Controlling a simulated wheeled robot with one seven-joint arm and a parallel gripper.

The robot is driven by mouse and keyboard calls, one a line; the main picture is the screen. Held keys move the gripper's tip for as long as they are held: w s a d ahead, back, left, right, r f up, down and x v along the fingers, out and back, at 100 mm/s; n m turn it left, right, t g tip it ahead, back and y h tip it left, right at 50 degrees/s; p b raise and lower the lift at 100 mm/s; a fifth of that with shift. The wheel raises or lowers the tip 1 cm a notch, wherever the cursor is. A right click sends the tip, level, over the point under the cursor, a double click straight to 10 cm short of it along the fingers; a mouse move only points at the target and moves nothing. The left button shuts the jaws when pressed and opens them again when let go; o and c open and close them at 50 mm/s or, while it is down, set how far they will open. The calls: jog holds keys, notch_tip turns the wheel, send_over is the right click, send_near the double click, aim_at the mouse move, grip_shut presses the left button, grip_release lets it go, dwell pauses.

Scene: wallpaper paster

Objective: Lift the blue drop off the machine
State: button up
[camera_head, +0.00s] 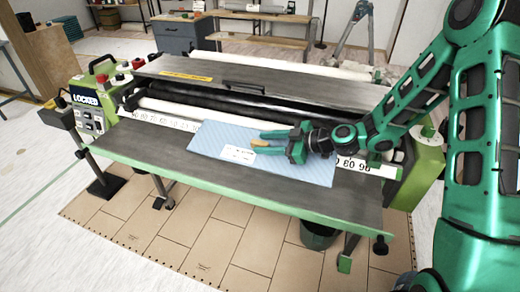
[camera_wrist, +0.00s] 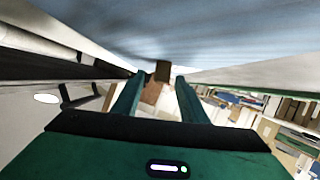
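The blue drop (camera_head: 215,138), a pale blue patterned sheet with a white label, lies across the front of the grey machine table (camera_head: 130,143). It also fills the top of the wrist view (camera_wrist: 170,30). My gripper (camera_head: 262,142) reaches over the drop from the right, with its two green fingers apart. A small brown tab (camera_head: 259,143) shows at the fingertips in the head view. In the wrist view a brown block (camera_wrist: 162,70) shows between the fingertips of my gripper (camera_wrist: 160,78), with gaps on both sides. I cannot tell whether the fingers touch the drop.
A white numbered strip (camera_head: 165,120) and dark rollers (camera_head: 230,106) lie behind the drop. A green control box (camera_head: 88,100) stands at the left and a green end housing (camera_head: 429,155) at the right. A dark bucket (camera_head: 317,236) stands under the table.

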jog(key=x, duration=0.2)
jog(key=shift+w+a+f, duration=0.1)
jog(key=shift+w+a, duration=0.05)
jog(key=shift+a, duration=0.05)
jog(key=shift+c, duration=0.3)
grip_shut()
